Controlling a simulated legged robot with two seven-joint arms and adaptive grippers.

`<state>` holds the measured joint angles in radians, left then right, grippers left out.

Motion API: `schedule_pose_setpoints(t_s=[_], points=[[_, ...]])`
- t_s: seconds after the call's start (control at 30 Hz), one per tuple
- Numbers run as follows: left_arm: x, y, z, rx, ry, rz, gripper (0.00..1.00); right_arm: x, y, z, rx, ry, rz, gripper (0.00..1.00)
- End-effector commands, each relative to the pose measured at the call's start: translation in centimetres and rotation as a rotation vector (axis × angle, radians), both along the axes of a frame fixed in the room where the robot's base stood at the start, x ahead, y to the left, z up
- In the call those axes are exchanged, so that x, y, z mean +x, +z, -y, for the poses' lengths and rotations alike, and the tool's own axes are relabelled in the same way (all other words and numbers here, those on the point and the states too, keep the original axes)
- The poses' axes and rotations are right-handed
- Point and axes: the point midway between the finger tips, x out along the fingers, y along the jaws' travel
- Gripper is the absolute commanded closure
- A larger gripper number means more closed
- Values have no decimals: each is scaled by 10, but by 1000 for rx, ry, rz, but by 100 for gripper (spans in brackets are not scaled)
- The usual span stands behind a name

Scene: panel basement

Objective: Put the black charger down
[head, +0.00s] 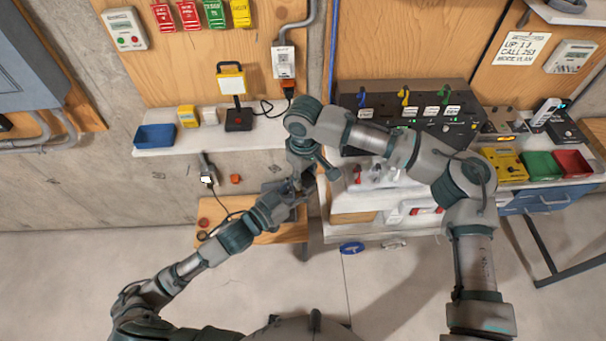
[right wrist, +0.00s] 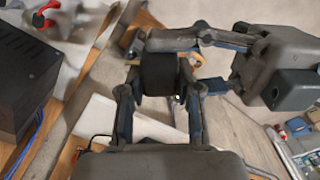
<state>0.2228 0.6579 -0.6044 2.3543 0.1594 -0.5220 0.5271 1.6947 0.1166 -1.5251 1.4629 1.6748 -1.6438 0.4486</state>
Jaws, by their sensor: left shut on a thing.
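The black charger (right wrist: 160,74) is a dark block in the middle of the right wrist view. My left gripper (right wrist: 186,62) reaches in from the right of that view and is shut on it, with one finger along its far side. My right gripper (right wrist: 160,88) is open, its two fingers spread left and right of the charger. I cannot tell whether they touch it. In the head view my left gripper (head: 300,187) and right gripper (head: 318,168) meet in front of the bench, and the charger is mostly hidden between them.
A narrow shelf (head: 175,150) holds a blue bin (head: 155,136) and a work lamp (head: 232,85). A low wooden stand (head: 265,235) is below my left gripper. The white bench (head: 350,228) carries a dark panel (head: 405,110). Green (head: 541,165) and red (head: 573,163) bins stand right.

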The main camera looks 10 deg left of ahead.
Motion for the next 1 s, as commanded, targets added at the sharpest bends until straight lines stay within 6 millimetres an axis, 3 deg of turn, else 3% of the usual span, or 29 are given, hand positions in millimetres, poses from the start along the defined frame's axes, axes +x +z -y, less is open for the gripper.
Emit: schedule_pose_setpoints(t_s=[0.03,0.13,0.17,0.53,0.8,1.0], points=[[0,0,-1,-1,1,2,57,-3,0,-3,2,6,-5,100],[0,0,-1,-1,1,2,32,-3,0,-3,2,7,-5,100],[0,0,-1,-1,1,2,30,-3,0,-3,2,6,-5,100],[-4,-1,-5,1,2,-2,30,-2,0,-1,2,5,-3,100],[-39,-2,-35,1,0,-4,30,-2,0,-1,2,4,-3,100],[-53,-2,-51,-2,2,-3,30,-1,0,-2,2,5,-4,100]])
